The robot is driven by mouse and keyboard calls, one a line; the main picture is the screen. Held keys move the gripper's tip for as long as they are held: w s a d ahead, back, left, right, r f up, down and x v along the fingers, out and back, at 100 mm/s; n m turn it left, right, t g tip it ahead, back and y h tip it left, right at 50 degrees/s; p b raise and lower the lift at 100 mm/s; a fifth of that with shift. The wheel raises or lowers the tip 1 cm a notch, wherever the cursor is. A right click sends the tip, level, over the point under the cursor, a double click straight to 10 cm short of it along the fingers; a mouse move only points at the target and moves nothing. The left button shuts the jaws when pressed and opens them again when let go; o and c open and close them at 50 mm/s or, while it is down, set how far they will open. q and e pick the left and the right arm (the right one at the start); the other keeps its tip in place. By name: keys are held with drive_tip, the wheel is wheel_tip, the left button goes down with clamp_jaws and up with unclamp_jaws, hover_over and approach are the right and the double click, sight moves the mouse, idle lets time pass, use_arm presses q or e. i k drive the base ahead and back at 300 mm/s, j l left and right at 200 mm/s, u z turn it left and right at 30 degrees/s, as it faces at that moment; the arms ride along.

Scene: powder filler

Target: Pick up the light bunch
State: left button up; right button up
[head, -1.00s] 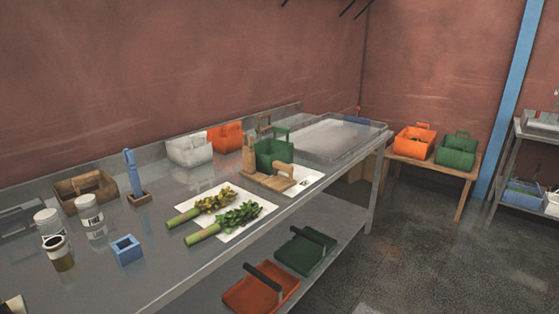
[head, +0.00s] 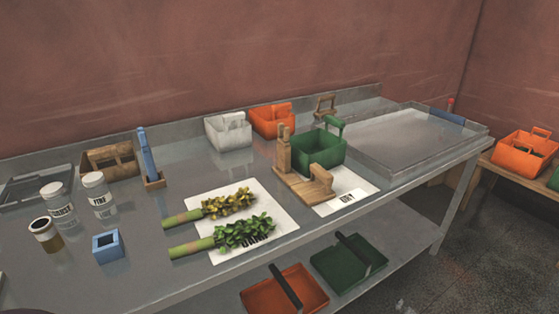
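Two leafy bunches with thick green stems lie side by side on a white sheet (head: 277,202) on the metal table. The yellowish, lighter-coloured bunch (head: 228,203) lies at the back. The darker green bunch (head: 243,232) lies in front of it and partly covers the sheet's printed label. Both stems point left and stick out past the sheet's edge. Neither of my grippers shows in the head view.
On the metal table (head: 180,281) stand a wooden stand (head: 300,187), a green basket (head: 320,149), white (head: 228,133) and orange (head: 272,121) baskets, jars (head: 98,195), a blue block (head: 108,247) and a clear shallow tray (head: 410,140). Orange (head: 300,283) and green (head: 365,262) trays sit on the lower shelf.

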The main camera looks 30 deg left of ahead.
sight(228, 235)
drive_tip(key=i+l+u, duration=0.15)
drive_tip(key=i+u, duration=0.15)
drive_tip(key=u, duration=0.15)
drive_tip(key=i+l+u, duration=0.2)
drive_tip(key=u, duration=0.2)
drive_tip(key=i+l+u, duration=0.2)
drive_tip(key=l+u, duration=0.25)
drive_tip(key=i+l+u, duration=0.15)
drive_tip(key=l+u, duration=0.3)
drive_tip(key=j, duration=0.1)
